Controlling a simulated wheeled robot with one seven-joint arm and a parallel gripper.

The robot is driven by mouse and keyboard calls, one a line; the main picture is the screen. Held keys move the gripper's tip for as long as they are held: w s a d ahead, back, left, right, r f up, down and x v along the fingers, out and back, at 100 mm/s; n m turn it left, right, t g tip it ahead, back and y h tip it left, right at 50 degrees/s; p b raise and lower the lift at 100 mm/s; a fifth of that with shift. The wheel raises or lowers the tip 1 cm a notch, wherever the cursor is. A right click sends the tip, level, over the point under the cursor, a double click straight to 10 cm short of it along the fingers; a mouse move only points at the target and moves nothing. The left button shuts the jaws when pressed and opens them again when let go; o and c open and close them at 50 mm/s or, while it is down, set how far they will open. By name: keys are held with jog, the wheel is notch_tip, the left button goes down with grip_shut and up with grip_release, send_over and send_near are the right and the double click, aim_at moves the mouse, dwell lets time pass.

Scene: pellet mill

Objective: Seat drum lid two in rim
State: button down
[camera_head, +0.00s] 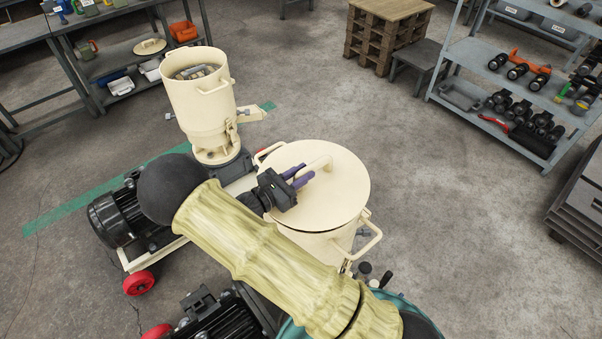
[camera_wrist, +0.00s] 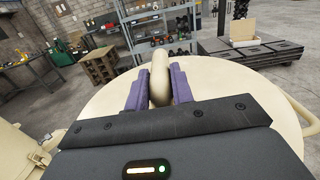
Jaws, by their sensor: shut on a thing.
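The cream drum lid (camera_head: 335,200) is round and flat with an arched handle (camera_head: 317,166) on top. It lies over the mouth of a cream drum (camera_head: 322,246) with side handles. The lid looks close to level, and a thin dark line shows along its lower right edge; I cannot tell whether it is fully down in the rim. My gripper (camera_head: 298,178) is at the lid's upper left, its purple fingers shut on the handle. In the wrist view my gripper (camera_wrist: 160,88) has a finger on each side of the handle (camera_wrist: 160,75), with the lid (camera_wrist: 215,90) spread below.
An open cream hopper (camera_head: 200,90) stands left of the drum, with a black motor (camera_head: 130,215) beside it. Another round lid (camera_head: 150,46) lies on the left bench's lower shelf. A tool rack (camera_head: 520,80) stands at the right. The floor right of the drum is clear.

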jog(key=shift+f+b, duration=0.55)
jog(key=shift+f, duration=0.2)
jog(key=shift+f, duration=0.1)
dwell(0.3)
jog(key=shift+f, duration=0.25)
jog(key=shift+f, duration=0.15)
dwell(0.6)
jog(key=c, duration=0.6)
grip_release()
jog(key=shift+f, duration=0.15)
jog(key=shift+v, duration=4.55)
